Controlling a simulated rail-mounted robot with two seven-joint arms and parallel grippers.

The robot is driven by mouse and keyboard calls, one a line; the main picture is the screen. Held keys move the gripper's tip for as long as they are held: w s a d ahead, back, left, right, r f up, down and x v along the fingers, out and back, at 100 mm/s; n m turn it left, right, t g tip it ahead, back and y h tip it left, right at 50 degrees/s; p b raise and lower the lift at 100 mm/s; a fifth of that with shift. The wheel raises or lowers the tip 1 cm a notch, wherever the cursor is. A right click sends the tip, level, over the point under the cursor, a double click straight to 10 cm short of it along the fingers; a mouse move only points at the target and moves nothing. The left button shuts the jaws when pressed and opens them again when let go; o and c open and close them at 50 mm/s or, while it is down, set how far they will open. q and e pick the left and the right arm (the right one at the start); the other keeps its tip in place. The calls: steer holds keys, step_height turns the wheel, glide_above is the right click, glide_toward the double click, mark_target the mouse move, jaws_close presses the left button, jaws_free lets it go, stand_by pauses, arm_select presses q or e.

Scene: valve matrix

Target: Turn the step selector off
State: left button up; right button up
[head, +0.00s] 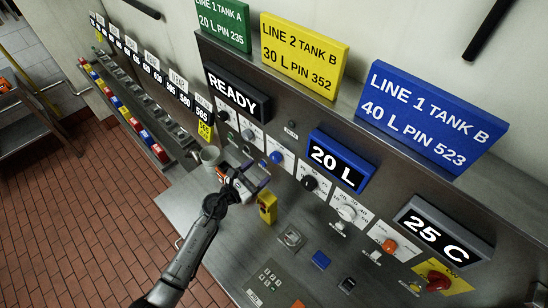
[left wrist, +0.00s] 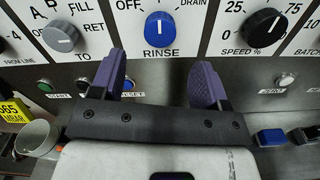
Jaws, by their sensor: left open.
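The blue selector knob (left wrist: 160,30) sits in the upper middle of the left wrist view, on a white plate with the words OFF, DRAIN and RINSE. Its pale mark appears to point upward. The same blue knob (head: 276,157) shows in the head view on the sloping panel. My left gripper (left wrist: 160,78) is open, with two purple fingers spread below and to either side of the knob, and nothing between them. In the head view my left gripper (head: 254,178) is in front of the panel, just below the knob. My right gripper is not in view.
A grey knob (left wrist: 62,36) is left of the blue one and a black speed knob (left wrist: 264,28) is right. Small push buttons line the strip below. A grey mug (head: 210,155) and a yellow block (head: 267,205) are close to my left gripper.

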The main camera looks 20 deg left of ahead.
mark_target(273, 160)
arm_select(q)
steer(key=x, duration=0.8)
steer(key=shift+c, duration=0.2)
steer(key=c, duration=0.9)
